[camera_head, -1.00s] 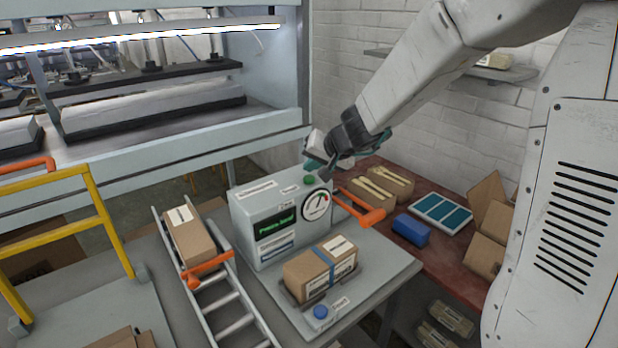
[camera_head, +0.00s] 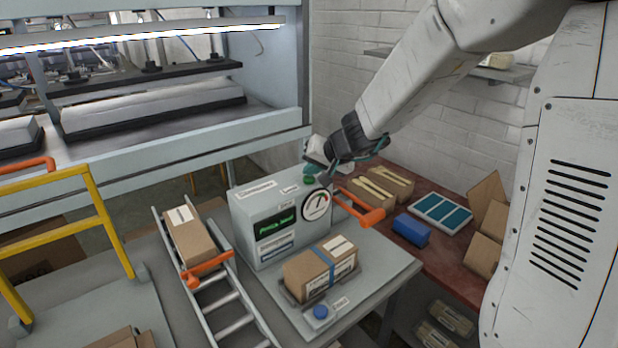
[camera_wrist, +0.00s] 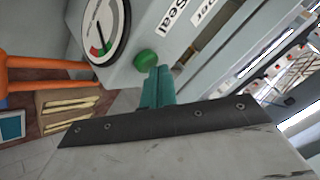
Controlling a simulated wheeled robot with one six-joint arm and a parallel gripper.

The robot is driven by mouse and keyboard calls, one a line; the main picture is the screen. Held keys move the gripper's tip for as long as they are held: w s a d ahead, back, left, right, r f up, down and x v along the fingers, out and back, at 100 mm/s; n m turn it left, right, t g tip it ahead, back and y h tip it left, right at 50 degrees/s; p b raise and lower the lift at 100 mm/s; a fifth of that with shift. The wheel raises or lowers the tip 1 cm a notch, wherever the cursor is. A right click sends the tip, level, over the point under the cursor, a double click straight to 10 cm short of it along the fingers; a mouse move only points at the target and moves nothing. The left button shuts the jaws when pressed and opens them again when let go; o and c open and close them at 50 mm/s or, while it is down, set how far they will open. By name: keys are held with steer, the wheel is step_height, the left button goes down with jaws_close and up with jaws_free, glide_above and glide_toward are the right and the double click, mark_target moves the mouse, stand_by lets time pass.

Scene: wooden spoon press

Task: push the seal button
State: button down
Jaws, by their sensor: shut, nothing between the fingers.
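The grey press box (camera_head: 250,225) has a green button on its top, which shows clearly in the wrist view (camera_wrist: 145,59) next to a label reading "Seal" (camera_wrist: 172,16). My gripper (camera_head: 311,172) is at the top of the box, and its teal fingers partly hide the button in the head view. In the wrist view the closed teal fingertips (camera_wrist: 159,72) are right at the button's edge. I cannot tell whether they touch it. Nothing is between the fingers.
A round dial (camera_head: 317,205) and an orange lever (camera_head: 362,208) are close beside the button. A strapped carton (camera_head: 318,268) sits in front of the box, with a blue button (camera_head: 320,312) near it. Another carton (camera_head: 190,235) lies on the roller rack at left.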

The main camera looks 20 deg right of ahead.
mark_target(312, 179)
steer(key=shift+f, duration=0.4)
stand_by(0.4)
steer(key=shift+r, duration=1)
steer(key=shift+r, duration=2.5)
